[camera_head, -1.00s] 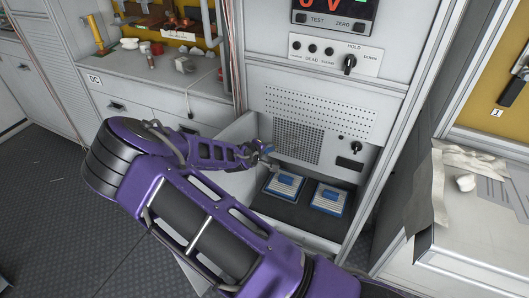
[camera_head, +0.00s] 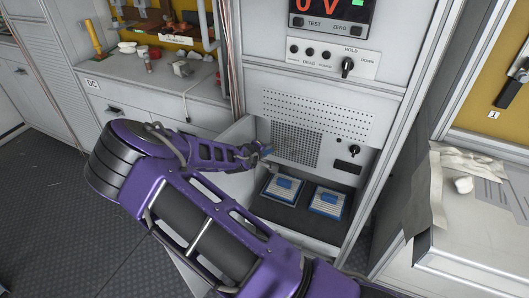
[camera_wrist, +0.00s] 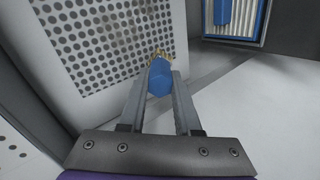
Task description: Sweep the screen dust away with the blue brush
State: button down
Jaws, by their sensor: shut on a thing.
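My gripper (camera_head: 262,153) is in front of the left edge of the perforated screen (camera_head: 298,146) on the cabinet's front. In the wrist view my gripper (camera_wrist: 160,88) is shut on the blue brush (camera_wrist: 159,77), whose yellowish bristles point away from me towards the screen (camera_wrist: 85,42). The bristle tips are close to the screen's lower right edge; I cannot tell whether they touch it. Faint brownish dust (camera_wrist: 118,28) shows on the upper right part of the screen.
Two blue-framed ribbed blocks (camera_head: 283,187) (camera_head: 327,201) lie on the dark shelf below the screen. A knob (camera_head: 354,150) is right of the screen. An open grey panel (camera_head: 238,131) stands left of my gripper. A workbench (camera_head: 190,88) is at the left.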

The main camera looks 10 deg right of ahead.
jog(key=shift+d, duration=0.1)
jog(key=shift+s+d+r+p, duration=0.8)
jog(key=shift+s+d, duration=2.6)
jog(key=shift+d, duration=1.15)
jog(key=shift+w+a+r+b, duration=0.1)
jog(key=shift+w+a, duration=1.05)
jog(key=shift+a, duration=0.4)
jog(key=shift+w+a+f+b, duration=0.1)
jog(key=shift+w+a, duration=1)
jog(key=shift+a, duration=0.5)
jog(key=shift+w+a+r+b, duration=0.1)
jog(key=shift+w+a, duration=1.05)
jog(key=shift+a, duration=0.4)
jog(key=shift+d+r+p, duration=0.1)
jog(key=shift+r+p, duration=0.55)
jog(key=shift+r, duration=0.2)
jog(key=shift+s+d, duration=3.4)
jog(key=shift+d, duration=1.2)
jog(key=shift+w+a+r+p, duration=0.4)
jog(key=shift+w+a, duration=0.2)
jog(key=shift+a, duration=0.25)
jog(key=shift+w+a+r+p, duration=0.4)
jog(key=shift+w+a, duration=0.2)
jog(key=shift+a, duration=0.25)
